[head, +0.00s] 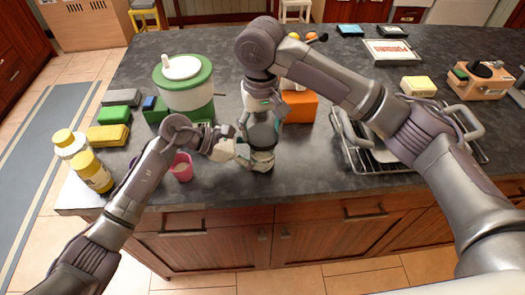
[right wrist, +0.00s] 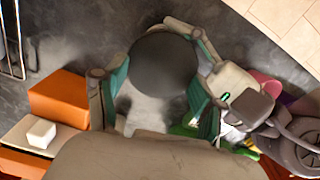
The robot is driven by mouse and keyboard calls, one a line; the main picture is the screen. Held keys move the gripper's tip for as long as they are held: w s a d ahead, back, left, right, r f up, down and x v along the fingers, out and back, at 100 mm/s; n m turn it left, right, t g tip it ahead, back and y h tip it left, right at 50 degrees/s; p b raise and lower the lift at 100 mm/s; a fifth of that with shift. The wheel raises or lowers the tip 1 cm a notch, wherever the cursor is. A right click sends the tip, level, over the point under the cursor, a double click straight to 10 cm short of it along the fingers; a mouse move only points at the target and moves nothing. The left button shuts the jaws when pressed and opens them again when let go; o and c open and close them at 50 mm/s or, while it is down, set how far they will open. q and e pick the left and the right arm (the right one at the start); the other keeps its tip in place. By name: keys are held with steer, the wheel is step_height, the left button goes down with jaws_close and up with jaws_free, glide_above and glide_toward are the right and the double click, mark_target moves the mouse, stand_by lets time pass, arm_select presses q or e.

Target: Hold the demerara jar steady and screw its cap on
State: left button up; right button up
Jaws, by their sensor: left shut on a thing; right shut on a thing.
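The demerara jar (head: 262,163) is a clear glass jar standing upright near the front edge of the dark counter. My left gripper (head: 245,154) comes in from the left and is shut on the jar's side. My right gripper (head: 262,128) points straight down over the jar, its fingers shut on the cap. In the right wrist view the cap is a dark round disc (right wrist: 163,62) between the two fingers; my left gripper (right wrist: 238,92) shows beside it. The fingers hide the cap's rim, so I cannot tell how the cap sits on the jar.
A pink cup (head: 181,168) stands close by my left forearm. A green and white canister (head: 185,85) and an orange box (head: 298,105) stand behind. A wire rack (head: 365,160) is at the right. Two yellow-capped bottles (head: 92,172) stand at the left edge.

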steer(key=m, duration=0.4)
steer(key=shift+s+a+f, duration=0.1)
steer(key=shift+s+a, duration=0.1)
steer(key=m, duration=0.3)
steer(key=shift+a+m, duration=0.1)
steer(key=shift+m, duration=0.3)
steer(key=m, duration=0.3)
steer(key=shift+m, duration=0.4)
steer(key=m, duration=0.4)
steer(key=o, duration=1.2)
steer(key=shift+w, duration=0.1)
steer(key=shift+d, duration=0.2)
